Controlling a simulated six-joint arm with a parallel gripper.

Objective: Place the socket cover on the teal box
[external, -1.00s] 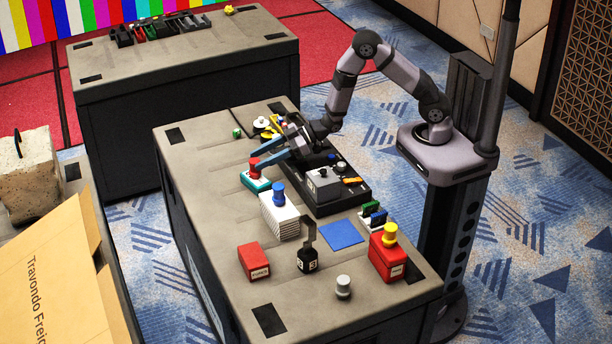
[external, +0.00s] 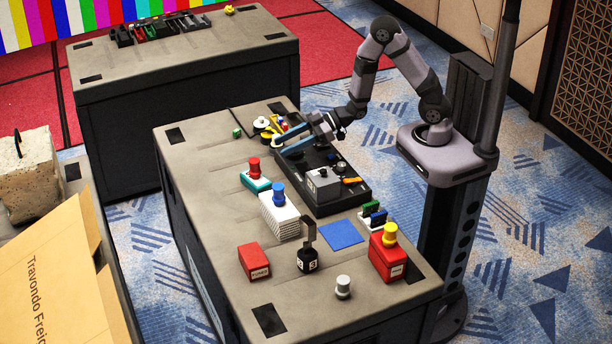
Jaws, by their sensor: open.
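The teal box (external: 255,183) stands on the near table, left of the black tray. A red knob-like piece (external: 254,167) sits upright on top of it. I cannot tell for sure which piece is the socket cover; this red piece may be it. My gripper (external: 277,146) is open, its two blue fingers pointing left over the upper end of the black tray. It is above and right of the teal box in the picture, apart from the box and red piece. Small white and yellow parts (external: 262,123) lie near its fingertips, partly hidden.
The black tray (external: 328,204) holds a grey box (external: 323,185). A white ribbed box with a blue knob (external: 278,196), a red box with a yellow knob (external: 387,262), a black hooked weight (external: 308,258) and a blue square (external: 342,234) occupy the table's near part.

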